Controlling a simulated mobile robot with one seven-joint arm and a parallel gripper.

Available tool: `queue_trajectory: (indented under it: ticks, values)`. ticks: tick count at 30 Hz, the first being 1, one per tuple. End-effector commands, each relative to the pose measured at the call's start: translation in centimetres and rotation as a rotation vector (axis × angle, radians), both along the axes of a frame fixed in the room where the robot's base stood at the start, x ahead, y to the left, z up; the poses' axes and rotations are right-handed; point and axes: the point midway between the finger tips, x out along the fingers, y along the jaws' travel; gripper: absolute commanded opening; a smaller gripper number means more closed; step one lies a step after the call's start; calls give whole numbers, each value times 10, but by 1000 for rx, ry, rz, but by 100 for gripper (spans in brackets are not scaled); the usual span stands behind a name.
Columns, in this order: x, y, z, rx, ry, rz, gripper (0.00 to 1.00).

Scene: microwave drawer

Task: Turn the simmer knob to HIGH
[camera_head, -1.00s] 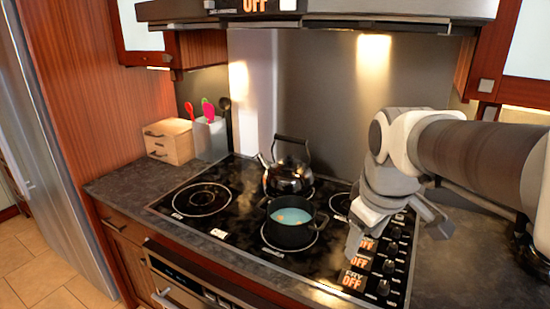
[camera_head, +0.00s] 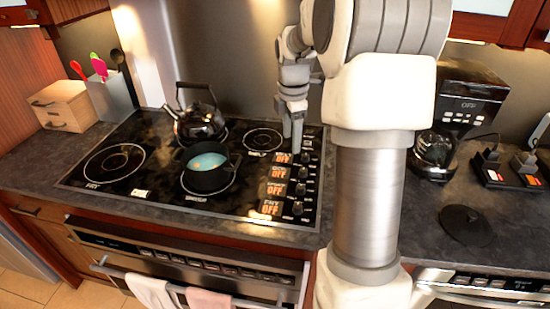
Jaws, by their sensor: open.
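The cooktop's control strip at its right edge has a column of dark knobs, each beside an orange OFF display. The front display (camera_head: 270,208) appears to read FRY; the other names are too small to tell which is the simmer knob. The knobs show at the rear (camera_head: 304,158), the middle (camera_head: 303,173) and the front (camera_head: 297,208). The cooktop label under the pot seems to read SIMMER. My gripper (camera_head: 292,145) is open, pointing down close to the rear end of the knob column. Whether it touches a knob cannot be told. No knob is visibly between its fingers.
A dark pot (camera_head: 208,180) with bluish liquid stands on the front burner, with a kettle (camera_head: 199,122) behind it. A coffee maker (camera_head: 460,105) and a dark round disc (camera_head: 467,225) are on the right counter. My arm hides the counter right of the knobs.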

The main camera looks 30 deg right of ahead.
Motion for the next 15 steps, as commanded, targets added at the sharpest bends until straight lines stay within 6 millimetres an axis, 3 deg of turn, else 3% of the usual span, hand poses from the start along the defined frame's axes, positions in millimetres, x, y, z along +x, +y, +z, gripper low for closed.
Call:
queue_trajectory:
  ticks: [6, 15]
  values:
    - [16, -39, -29, 28, 56, 188, 66]
    - [21, -55, -49, 45, 75, 282, 66]
